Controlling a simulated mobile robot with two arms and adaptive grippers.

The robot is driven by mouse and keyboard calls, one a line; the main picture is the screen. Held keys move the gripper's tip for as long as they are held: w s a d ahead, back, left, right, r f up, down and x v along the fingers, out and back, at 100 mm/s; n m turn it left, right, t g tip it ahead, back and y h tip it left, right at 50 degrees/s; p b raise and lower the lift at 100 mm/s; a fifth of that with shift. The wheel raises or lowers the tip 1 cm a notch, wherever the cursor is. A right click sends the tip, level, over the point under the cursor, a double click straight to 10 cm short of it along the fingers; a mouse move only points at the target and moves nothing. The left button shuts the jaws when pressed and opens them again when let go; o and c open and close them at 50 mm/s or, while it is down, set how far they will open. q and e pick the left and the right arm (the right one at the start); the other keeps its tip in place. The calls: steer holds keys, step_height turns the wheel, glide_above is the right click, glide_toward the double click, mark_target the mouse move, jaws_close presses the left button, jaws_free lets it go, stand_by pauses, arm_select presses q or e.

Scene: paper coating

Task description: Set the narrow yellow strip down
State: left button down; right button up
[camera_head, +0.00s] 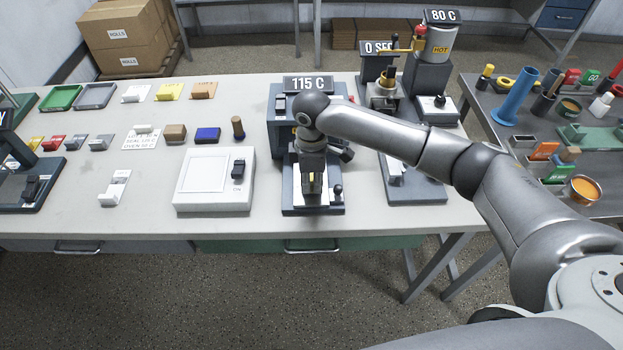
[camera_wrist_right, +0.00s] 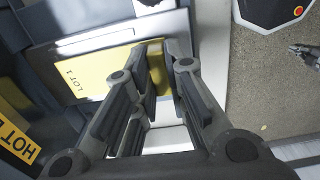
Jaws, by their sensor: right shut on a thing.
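My right gripper (camera_head: 312,178) points down at the front of the dark 115 C press (camera_head: 283,140), over its base plate (camera_head: 313,210). It is shut on the narrow yellow strip (camera_head: 318,181), which shows as a small yellow patch in the head view. In the right wrist view the strip, marked LOT 1 (camera_wrist_right: 90,76), runs flat to the fingertips (camera_wrist_right: 151,62), which hide its near end. I cannot tell whether it touches the surface beneath. A dark jaw-like part, perhaps my left gripper (camera_wrist_right: 306,54), shows small at the right edge; its state is unclear.
A white square device (camera_head: 203,182) stands left of the press. A second dark device (camera_head: 410,185) stands close to its right. Yellow (camera_head: 170,91) and brown LOT blocks lie at the back left.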

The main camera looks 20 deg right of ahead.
steer(key=shift+f, duration=0.35)
arm_select(q)
steer(key=shift+s+a+r, duration=0.1)
steer(key=shift+a+r, duration=0.1)
arm_select(e)
steer(key=shift+f, duration=0.1)
steer(key=shift+f, duration=0.1)
steer(key=o, duration=0.8)
steer(key=shift+c, duration=0.2)
arm_select(q)
steer(key=shift+a, duration=0.1)
